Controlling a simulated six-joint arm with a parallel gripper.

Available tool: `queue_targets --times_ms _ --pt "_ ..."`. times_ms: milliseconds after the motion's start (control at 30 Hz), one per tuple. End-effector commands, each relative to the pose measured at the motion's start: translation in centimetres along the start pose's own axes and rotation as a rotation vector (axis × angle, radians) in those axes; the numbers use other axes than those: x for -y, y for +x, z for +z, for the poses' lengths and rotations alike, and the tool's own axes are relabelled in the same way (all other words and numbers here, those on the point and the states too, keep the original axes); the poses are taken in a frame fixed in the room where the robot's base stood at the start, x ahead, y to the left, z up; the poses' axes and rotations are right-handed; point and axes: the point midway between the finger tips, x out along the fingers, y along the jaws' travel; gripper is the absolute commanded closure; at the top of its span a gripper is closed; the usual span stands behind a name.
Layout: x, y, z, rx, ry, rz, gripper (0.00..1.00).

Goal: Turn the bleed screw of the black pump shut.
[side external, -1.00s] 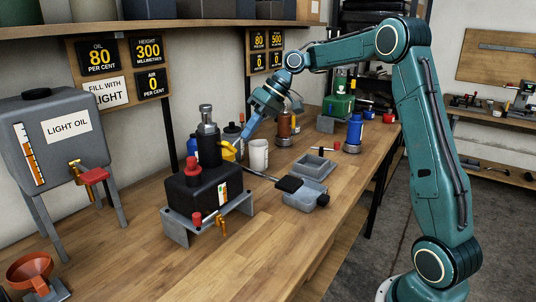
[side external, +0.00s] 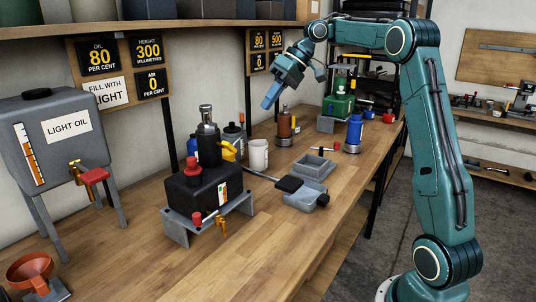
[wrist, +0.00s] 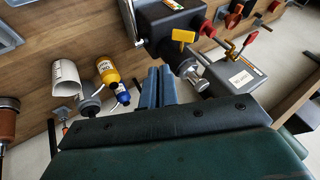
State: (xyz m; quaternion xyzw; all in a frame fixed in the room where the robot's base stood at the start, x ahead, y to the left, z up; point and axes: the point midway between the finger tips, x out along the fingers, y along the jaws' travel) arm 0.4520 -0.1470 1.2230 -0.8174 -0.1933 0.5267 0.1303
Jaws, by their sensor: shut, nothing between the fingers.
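The black pump (side external: 210,192) sits on a grey metal stand on the bench, with a dark cylinder (side external: 208,142) upright on top. It also shows at the top of the wrist view (wrist: 158,26). A yellow handle (wrist: 183,35) sits beside the cylinder; its threads are hidden. A red cap (side external: 192,170), a red knob (side external: 196,218) and a brass fitting (side external: 221,224) are also on the pump; I cannot tell for certain which part is the bleed screw. My blue gripper (side external: 268,103) is shut and empty, in the air above and right of the pump, touching nothing.
A white cup (side external: 259,155), several bottles and a grey tray (side external: 314,168) stand behind and right of the pump. A light-oil tank (side external: 55,135) and orange funnel (side external: 30,270) are at left. A shelf (side external: 190,33) overhangs the bench's back. The front bench is clear.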

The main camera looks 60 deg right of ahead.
Motion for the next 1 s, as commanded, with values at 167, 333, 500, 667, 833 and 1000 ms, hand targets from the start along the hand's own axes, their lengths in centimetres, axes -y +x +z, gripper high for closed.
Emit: queue_targets --times_ms 167,333,500,667,833,1000 --pt "0.2 0.1 0.1 -0.006 0.004 -0.010 0.63" --pt "1.0 0.6 0.4 -0.037 0.019 -0.059 0.36" --pt "2.3 1.3 1.0 -0.108 0.054 -0.141 0.36" --pt "3.6 2.1 1.7 -0.204 0.097 -0.217 0.36" --pt "4.6 2.8 2.5 -0.318 0.150 -0.273 0.36" --pt "5.2 3.4 3.5 -0.437 0.207 -0.297 0.36"
